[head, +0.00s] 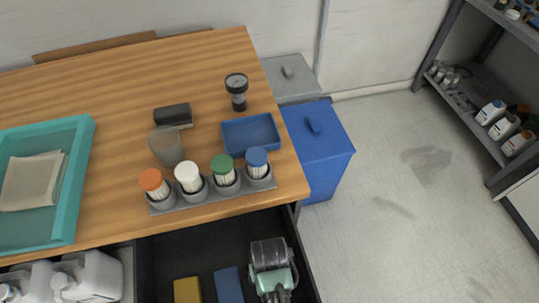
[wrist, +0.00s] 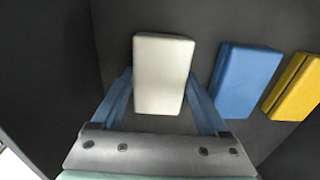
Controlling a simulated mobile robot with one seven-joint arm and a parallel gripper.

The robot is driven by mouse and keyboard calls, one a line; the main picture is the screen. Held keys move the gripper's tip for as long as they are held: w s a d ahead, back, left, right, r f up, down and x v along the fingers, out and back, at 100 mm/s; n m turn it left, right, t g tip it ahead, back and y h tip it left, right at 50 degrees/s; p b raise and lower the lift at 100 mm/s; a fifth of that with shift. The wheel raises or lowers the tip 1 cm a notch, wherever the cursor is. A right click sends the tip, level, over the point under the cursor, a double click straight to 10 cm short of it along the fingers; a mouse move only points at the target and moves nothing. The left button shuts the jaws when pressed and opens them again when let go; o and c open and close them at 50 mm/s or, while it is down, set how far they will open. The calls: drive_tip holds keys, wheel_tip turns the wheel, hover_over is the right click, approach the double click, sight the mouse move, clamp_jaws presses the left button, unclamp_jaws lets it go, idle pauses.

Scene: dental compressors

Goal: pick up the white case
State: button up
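The white case (wrist: 163,75) is a pale, off-white block inside the dark drawer, seen in the wrist view. My gripper (wrist: 160,76) reaches down into the drawer with its two blue fingers apart, one along each side of the white case. The fingertips look very close to its sides; I cannot tell whether they touch. In the head view my gripper (head: 275,290) is over the right part of the open drawer, and the white case is hidden beneath it.
A blue case (wrist: 245,80) and a yellow case (wrist: 294,88) lie to the right in the wrist view. The drawer (head: 205,248) has dark walls close by. Above it, the wooden table (head: 110,95) holds a rack of capped containers (head: 215,195) and a teal tray (head: 75,190).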

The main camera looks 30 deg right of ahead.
drive_tip(key=c, duration=0.9)
